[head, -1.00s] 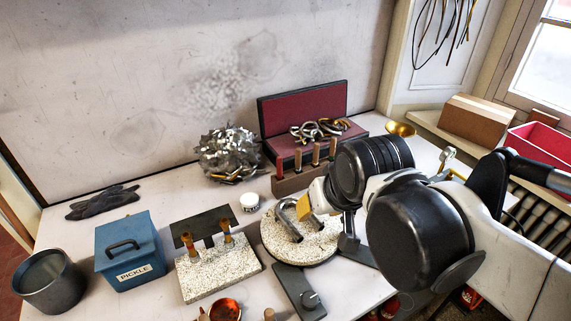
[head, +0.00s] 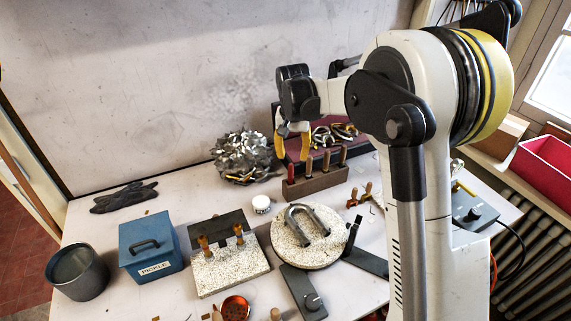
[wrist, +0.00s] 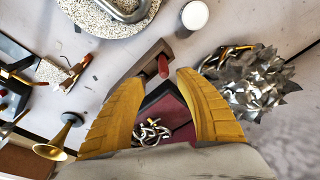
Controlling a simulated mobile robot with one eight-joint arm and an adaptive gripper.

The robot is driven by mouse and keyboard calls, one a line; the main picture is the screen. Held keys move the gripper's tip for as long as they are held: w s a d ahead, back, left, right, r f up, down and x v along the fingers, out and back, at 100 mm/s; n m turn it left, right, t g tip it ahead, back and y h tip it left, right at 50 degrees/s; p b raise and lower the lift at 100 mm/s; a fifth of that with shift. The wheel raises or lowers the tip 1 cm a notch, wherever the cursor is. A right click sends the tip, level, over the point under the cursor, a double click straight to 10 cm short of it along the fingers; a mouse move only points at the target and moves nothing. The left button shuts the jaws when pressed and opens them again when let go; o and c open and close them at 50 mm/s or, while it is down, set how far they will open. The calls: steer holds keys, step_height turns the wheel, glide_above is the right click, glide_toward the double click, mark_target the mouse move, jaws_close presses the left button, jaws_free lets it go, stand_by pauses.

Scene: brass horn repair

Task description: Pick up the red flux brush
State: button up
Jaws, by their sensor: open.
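The red flux brush shows as a red handle (wrist: 163,66) standing in a wooden rack (wrist: 183,47). In the head view I take it to be the leftmost handle (head: 291,171) in the rack (head: 318,185). My gripper (head: 291,152) is open and empty, with its yellow fingers pointing down above the rack's left end. In the wrist view the red handle shows in the gap between the fingertips (wrist: 162,76). It looks apart from both fingers. The brush's lower part is hidden in the rack.
Other handles (head: 326,161) stand close beside it in the rack. A dark red case with metal rings (head: 322,134) lies just behind. A crumpled metal heap (head: 243,158) is to the left. A white jar (head: 261,204) and a round speckled board (head: 290,255) are in front.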

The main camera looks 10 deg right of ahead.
mark_target(291, 176)
steer(key=shift+w+f, duration=0.5)
steer(key=shift+f, duration=0.25)
steer(key=f+b, duration=0.1)
steer(key=f, duration=0.2)
steer(key=w+f+b, duration=0.1)
steer(key=f, duration=0.3)
steer(key=f+b, duration=0.1)
steer(key=f, duration=0.2)
steer(key=shift+w+d+f+b, duration=0.15)
steer(key=shift+w+f+b, duration=0.1)
steer(key=shift+b, duration=0.1)
steer(key=shift+r, duration=0.1)
jaws_close()
